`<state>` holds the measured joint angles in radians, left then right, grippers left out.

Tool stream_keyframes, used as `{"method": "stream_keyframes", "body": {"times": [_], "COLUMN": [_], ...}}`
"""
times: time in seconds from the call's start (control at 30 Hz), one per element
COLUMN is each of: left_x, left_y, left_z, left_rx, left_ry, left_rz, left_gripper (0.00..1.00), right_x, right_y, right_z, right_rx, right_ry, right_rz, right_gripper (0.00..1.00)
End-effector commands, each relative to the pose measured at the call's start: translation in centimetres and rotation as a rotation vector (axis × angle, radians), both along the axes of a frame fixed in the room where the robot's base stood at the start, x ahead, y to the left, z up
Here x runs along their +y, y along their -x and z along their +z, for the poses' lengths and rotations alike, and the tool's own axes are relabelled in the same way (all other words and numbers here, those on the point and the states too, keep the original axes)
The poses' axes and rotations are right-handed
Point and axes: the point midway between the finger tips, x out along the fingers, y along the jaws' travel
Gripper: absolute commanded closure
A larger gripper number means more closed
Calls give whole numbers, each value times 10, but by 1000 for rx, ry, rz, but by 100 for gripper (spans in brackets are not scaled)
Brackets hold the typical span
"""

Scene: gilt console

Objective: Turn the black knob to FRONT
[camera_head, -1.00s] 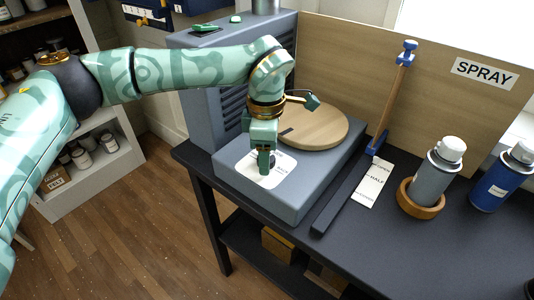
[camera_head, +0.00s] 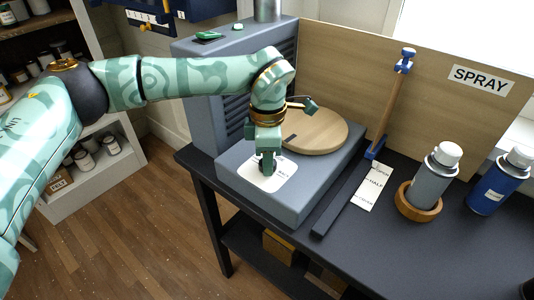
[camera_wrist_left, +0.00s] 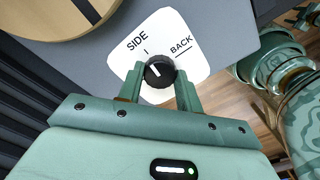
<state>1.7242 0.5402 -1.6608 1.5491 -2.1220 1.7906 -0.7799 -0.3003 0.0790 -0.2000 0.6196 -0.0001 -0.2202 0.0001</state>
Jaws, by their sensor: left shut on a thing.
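The black knob (camera_wrist_left: 159,72) sits on a white label plate (camera_wrist_left: 150,32) on top of the grey turntable base (camera_head: 300,207). In the left wrist view the plate reads SIDE and BACK, each with a tick; no FRONT mark shows. The white line on the knob points to the upper left in that view, left of the SIDE tick. My left gripper (camera_head: 267,168) points down over the plate. In the wrist view its two fingers (camera_wrist_left: 160,88) are shut on the knob, one on each side. In the head view the fingers largely hide the knob. My right gripper is not in view.
A round wooden disc (camera_head: 318,132) lies on the base just behind the gripper. A blue-ended wooden post (camera_head: 390,105), a grey spray can (camera_head: 435,175) in a wooden ring and a blue can (camera_head: 499,184) stand to the right. A grey louvred housing (camera_head: 215,115) stands behind.

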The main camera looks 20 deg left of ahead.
Motion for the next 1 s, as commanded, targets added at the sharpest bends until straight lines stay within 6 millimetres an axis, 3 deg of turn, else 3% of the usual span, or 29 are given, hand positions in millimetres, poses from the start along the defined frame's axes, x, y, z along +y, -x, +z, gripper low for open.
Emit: {"method": "stream_keyframes", "body": {"times": [1.0], "left_x": [0], "left_y": [-1], "left_z": [6], "left_rx": [-4], "left_ry": [2], "left_rz": [937], "left_gripper": [88], "right_x": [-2], "right_y": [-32], "right_z": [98], "right_rx": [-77], "right_ry": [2], "right_rz": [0], "right_gripper": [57]}}
